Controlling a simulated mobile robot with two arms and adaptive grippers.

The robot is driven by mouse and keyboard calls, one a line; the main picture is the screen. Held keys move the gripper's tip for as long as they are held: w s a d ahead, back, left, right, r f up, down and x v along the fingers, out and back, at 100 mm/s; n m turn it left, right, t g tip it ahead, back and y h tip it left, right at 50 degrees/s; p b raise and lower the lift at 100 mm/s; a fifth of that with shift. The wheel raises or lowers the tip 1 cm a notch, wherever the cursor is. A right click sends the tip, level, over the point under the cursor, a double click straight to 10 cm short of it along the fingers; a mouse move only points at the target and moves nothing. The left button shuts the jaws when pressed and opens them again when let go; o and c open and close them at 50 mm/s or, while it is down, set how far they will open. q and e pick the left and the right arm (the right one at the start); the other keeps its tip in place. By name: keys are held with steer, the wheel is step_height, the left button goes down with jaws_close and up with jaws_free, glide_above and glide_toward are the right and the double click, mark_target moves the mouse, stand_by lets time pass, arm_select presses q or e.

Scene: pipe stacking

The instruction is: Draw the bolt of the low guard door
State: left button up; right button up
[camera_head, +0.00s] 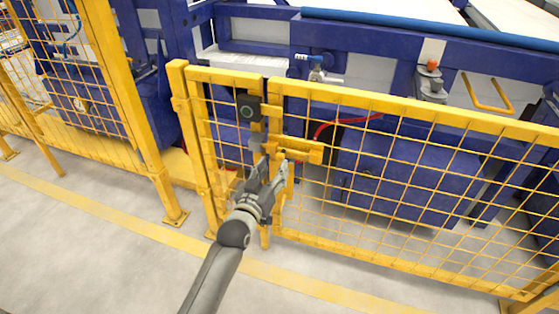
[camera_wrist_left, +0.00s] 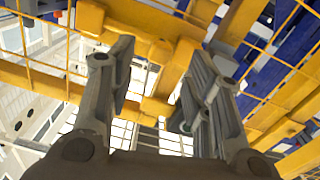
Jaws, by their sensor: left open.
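The low guard door (camera_head: 400,112) is a yellow frame with wire mesh, and it stands in line with the yellow post at its left. The yellow bolt (camera_head: 303,149) sits on the door's left edge, a little below the top rail. My left gripper (camera_head: 273,168) is open just below and in front of the bolt. In the left wrist view the two grey fingers (camera_wrist_left: 155,85) stand apart, and a yellow part of the bolt (camera_wrist_left: 158,80) shows between and beyond them. I cannot tell whether they touch it. My right gripper is out of view.
A dark box with a round mark (camera_head: 248,108) is fixed above the bolt. Blue machinery (camera_head: 385,175) with a red hose stands behind the mesh. A taller yellow fence (camera_head: 125,90) runs at the left. The grey floor (camera_head: 100,245) in front is clear, with a yellow line.

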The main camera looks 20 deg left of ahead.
mark_target(279, 160)
arm_select(q)
steer(key=w, duration=0.2)
steer(key=w+b, duration=0.1)
steer(key=w, duration=0.2)
steer(key=shift+w+d, duration=0.2)
steer(key=shift+w, duration=0.15)
jaws_close()
